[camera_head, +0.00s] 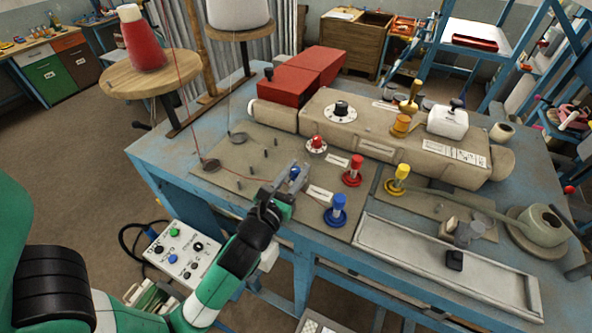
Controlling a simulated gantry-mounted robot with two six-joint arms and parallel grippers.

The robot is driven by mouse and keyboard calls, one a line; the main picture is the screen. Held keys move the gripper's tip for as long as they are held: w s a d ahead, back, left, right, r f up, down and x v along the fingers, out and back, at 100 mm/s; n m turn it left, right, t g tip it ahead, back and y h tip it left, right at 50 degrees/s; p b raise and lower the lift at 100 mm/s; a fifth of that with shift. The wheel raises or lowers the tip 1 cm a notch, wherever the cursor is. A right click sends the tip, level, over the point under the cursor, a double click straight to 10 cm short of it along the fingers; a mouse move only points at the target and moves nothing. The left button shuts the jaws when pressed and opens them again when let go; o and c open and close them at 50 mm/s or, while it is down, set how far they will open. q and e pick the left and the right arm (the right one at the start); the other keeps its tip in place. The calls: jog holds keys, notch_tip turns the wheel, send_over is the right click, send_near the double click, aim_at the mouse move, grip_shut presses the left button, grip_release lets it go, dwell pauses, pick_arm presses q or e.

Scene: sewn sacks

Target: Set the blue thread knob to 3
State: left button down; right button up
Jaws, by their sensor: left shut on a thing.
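My left gripper (288,178) reaches in from the lower left over the beige plate of the sewing machine. Its jaws are shut on the small blue thread knob (294,172), which shows as a bit of blue between the grey fingers. The fingers hide most of the knob and its scale, so its setting cannot be read. A taller blue post (337,210) stands to the right of the gripper, apart from it. My right gripper is not in view.
A red knob (316,143) on a white dial sits just behind the gripper. A red post (353,170) and a yellow post (397,179) stand to the right. The machine's long beige body (375,124) lies behind. A long tray (410,250) lies at the front right.

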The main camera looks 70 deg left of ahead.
pick_arm(q)
jog(key=shift+w+f+n+g+y, duration=0.1)
jog(key=shift+f+n+g+y, duration=0.05)
jog(key=shift+n+g+y, duration=0.4)
jog(key=shift+n+g+y+b, duration=0.3)
jog(key=shift+n+g+y, duration=0.6)
jog(key=shift+g, duration=0.25)
jog(key=shift+n+g+y, duration=0.55)
jog(key=shift+n+g, duration=0.1)
jog(key=shift+g, duration=0.55)
jog(key=c, duration=0.6)
grip_release()
